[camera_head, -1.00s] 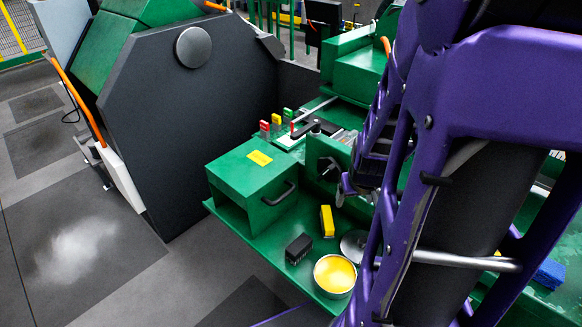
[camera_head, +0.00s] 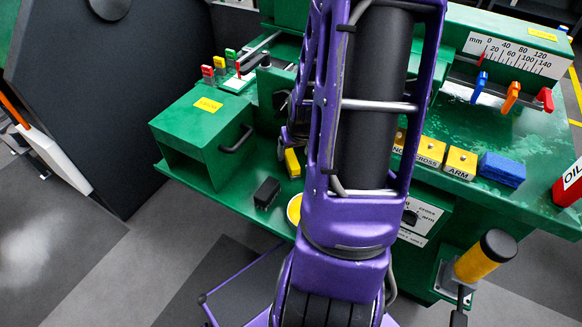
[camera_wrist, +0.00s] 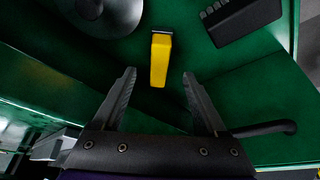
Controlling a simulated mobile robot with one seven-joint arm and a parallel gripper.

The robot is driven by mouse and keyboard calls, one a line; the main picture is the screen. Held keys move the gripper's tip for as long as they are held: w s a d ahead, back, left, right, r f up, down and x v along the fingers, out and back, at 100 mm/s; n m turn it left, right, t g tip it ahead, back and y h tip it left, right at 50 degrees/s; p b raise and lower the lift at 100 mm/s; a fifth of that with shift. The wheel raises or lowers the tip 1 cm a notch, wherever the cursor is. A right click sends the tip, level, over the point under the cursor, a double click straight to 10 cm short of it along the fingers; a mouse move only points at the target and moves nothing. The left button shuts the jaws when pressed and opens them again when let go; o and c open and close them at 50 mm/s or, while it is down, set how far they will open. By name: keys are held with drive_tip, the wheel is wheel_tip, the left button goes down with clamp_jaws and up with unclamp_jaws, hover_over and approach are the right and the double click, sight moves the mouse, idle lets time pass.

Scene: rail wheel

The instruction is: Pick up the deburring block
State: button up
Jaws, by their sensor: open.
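A yellow block (camera_wrist: 160,60) with a dark end, which I take for the deburring block, lies on the green bench shelf. In the head view the yellow block (camera_head: 292,162) shows just left of my arm, beside the green box. My gripper (camera_wrist: 158,76) is open and empty in the wrist view. The block's near end appears between its two fingertips, with a gap on each side. I cannot tell how far above the shelf the fingertips are.
A black ridged block (camera_wrist: 243,18) lies right of the yellow block, and a grey disc (camera_wrist: 100,12) lies left. A green box (camera_head: 205,135) with a dark handle (camera_wrist: 262,130) is close to the right finger. A yellow tin (camera_head: 294,208) is partly behind my arm.

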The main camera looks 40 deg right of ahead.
sight(291, 158)
drive_tip(key=x, duration=0.2)
drive_tip(key=b+x, duration=0.1)
drive_tip(key=x, duration=0.3)
drive_tip(key=shift+w+d+f+b, duration=0.1)
drive_tip(key=shift+w+d+b, duration=0.2)
drive_tip(key=shift+w, duration=0.2)
clamp_jaws()
